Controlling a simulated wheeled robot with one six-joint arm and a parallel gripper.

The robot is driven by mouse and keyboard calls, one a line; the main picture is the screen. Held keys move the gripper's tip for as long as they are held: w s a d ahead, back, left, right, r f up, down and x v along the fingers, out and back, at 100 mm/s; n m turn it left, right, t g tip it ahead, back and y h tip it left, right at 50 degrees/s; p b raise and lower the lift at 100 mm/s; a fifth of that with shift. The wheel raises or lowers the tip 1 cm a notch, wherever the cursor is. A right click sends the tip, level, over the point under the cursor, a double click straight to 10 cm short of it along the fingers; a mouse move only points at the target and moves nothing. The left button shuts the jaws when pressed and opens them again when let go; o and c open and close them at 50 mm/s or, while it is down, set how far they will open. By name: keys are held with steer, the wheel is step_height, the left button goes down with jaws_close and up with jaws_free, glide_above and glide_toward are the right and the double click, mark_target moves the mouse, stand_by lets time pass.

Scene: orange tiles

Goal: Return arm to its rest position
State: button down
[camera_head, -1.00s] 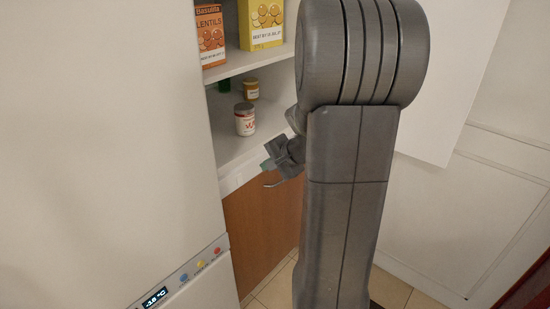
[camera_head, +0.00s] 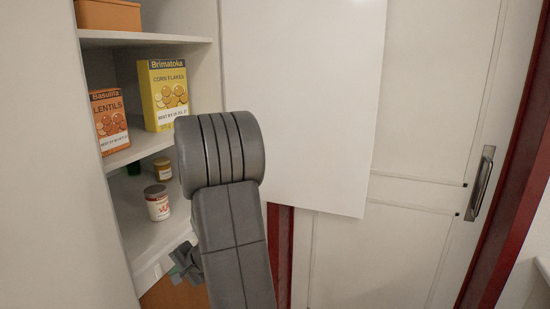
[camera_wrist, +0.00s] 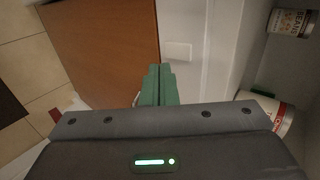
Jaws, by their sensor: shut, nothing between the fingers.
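My arm (camera_head: 232,225) stands in front of the open cupboard in the head view, with its thick grey joint at the top and a link running down out of frame. My gripper (camera_wrist: 158,84) shows in the wrist view as green fingers, shut with nothing between them, beside the brown lower cupboard door (camera_wrist: 105,45). In the head view the wrist part shows low on the left of the arm, by the shelf edge, and the fingertips are mostly hidden there.
A white open door panel (camera_head: 305,100) is behind the arm. A door with a handle (camera_head: 480,183) is at right.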

steer(key=shift+s+d+r+b, duration=0.15)
steer(key=shift+s+d+b, duration=0.2)
steer(key=shift+d, duration=0.4)
